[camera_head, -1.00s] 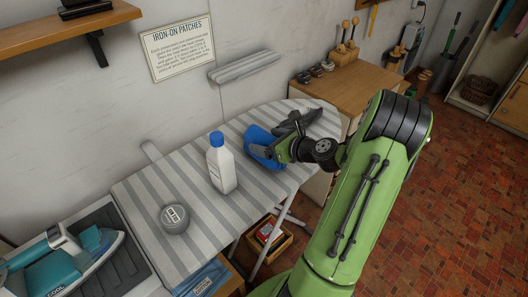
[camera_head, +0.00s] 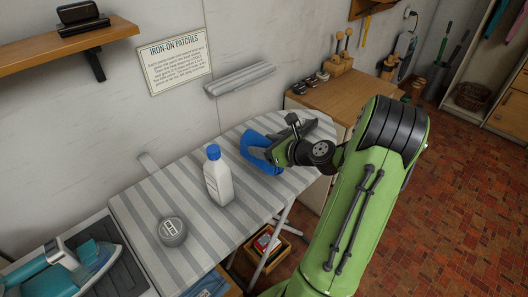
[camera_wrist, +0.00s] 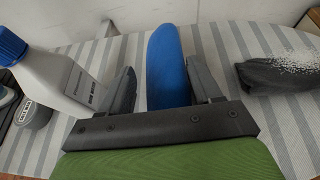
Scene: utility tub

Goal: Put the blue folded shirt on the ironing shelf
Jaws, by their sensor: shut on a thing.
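The blue folded shirt (camera_head: 256,142) is held over the far right part of the striped ironing board. My gripper (camera_head: 272,152) is shut on it. In the wrist view the shirt (camera_wrist: 167,62) stands up as a narrow blue slab between the two fingers of my gripper (camera_wrist: 165,82). Its lower end is hidden behind the gripper body. It seems to be a little above the board, but the gap cannot be seen clearly. A wooden wall shelf (camera_head: 72,44) is at the upper left, with a dark object on it. No label marks it as the ironing shelf.
A white bottle with a blue cap (camera_head: 218,182) stands on the ironing board (camera_head: 145,205), left of my gripper. A round grey object (camera_head: 172,231) and a teal iron (camera_head: 70,270) are further left. A dark item (camera_wrist: 280,74) lies right of the shirt. A small striped wall ledge (camera_head: 240,79) is behind.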

